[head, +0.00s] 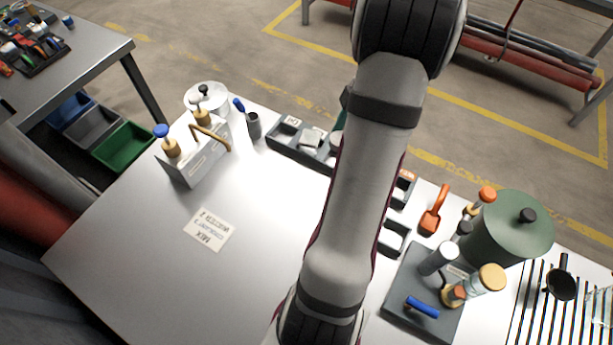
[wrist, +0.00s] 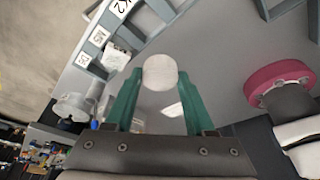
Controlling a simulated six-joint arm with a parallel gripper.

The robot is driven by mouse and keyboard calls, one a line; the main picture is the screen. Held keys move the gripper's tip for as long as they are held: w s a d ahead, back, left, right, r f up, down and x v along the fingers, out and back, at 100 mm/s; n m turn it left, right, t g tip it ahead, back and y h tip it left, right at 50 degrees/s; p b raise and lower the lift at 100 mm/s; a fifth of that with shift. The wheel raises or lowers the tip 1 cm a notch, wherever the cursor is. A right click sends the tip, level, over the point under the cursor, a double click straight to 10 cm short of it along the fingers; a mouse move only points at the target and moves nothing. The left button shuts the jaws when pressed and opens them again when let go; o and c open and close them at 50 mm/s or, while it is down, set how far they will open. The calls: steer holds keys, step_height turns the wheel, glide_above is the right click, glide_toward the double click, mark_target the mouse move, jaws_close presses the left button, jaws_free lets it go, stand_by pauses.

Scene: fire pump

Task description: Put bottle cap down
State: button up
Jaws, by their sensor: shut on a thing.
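The bottle cap (wrist: 160,71) shows in the wrist view as a pale, whitish round disc between the tips of my gripper's two green fingers. My gripper (wrist: 158,88) is shut on it. The grey-white surface lies behind the fingers; I cannot tell whether the cap touches it. In the head view my arm hides the cap and most of my gripper; only a sliver of a green finger (head: 341,121) shows beside the arm, near the compartment tray (head: 285,146).
The compartment tray, with small labels, also shows in the wrist view (wrist: 97,70). A white dispenser (head: 197,155) and a card (head: 209,230) are left. A dark green pot (head: 512,232), an orange scoop (head: 433,212) and a grey board (head: 400,311) with bottles are right. The table's left front is clear.

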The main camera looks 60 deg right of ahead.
steer(key=s+a+f+m+h, duration=0.15)
steer(key=s+a+m, duration=0.25)
steer(key=s+a, duration=0.45)
glide_above(303, 198)
steer(key=s, duration=0.1)
steer(key=shift+y, duration=0.25)
steer(key=f, duration=0.7)
steer(key=shift+d+f, duration=0.2)
steer(key=shift+f, duration=0.1)
steer(key=shift+d+f, duration=0.1)
steer(key=shift+f, duration=1.8)
steer(key=o, duration=1.3)
steer(key=shift+f, duration=0.1)
steer(key=shift+c, duration=0.2)
